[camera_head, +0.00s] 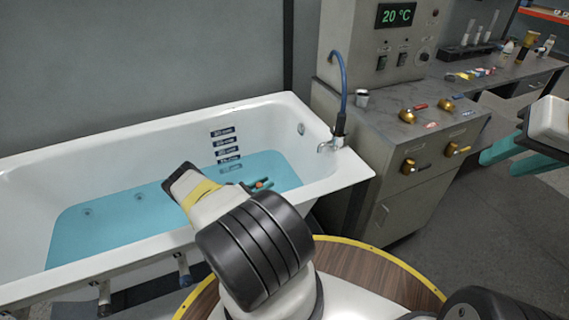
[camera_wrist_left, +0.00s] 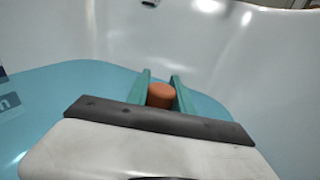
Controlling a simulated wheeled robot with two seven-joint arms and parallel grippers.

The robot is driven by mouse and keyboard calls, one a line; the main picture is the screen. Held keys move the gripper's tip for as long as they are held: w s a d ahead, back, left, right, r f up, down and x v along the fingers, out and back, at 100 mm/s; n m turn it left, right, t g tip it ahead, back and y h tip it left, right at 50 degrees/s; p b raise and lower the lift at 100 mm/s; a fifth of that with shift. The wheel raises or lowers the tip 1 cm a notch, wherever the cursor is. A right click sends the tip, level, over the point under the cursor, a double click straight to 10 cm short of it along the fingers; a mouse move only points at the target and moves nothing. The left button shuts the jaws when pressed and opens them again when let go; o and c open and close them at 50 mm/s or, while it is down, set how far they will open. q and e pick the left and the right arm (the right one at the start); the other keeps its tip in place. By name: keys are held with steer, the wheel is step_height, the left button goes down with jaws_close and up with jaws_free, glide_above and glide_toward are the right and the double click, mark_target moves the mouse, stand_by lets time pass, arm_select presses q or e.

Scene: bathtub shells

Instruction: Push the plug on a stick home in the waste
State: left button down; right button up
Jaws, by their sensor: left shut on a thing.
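The plug on a stick shows as an orange-brown knob (camera_wrist_left: 161,95) between the two green fingers of my left gripper (camera_head: 259,185) in the left wrist view. The knob is a small orange spot (camera_head: 263,182) in the head view. The gripper is shut on it, over the blue water near the tap end of the white bathtub (camera_head: 60,154). The lower stick, the plug and the waste are hidden, so I cannot tell how the plug sits. My right gripper (camera_head: 512,146) is at the right edge, its teal fingers apart and empty, away from the tub.
A tap (camera_head: 331,145) with a blue hose stands at the tub's right corner. A grey cabinet (camera_head: 400,130) with brass valves is beside it. Dark level labels (camera_head: 225,150) mark the inner wall. The tub's near rim lies under my left arm.

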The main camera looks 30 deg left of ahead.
arm_select(q)
steer(key=shift+f, duration=0.65)
steer(key=c, duration=1)
jaws_free()
steer(key=shift+c, duration=0.2)
steer(key=v, duration=0.7)
steer(key=shift+s, duration=0.35)
steer(key=shift+a, duration=0.1)
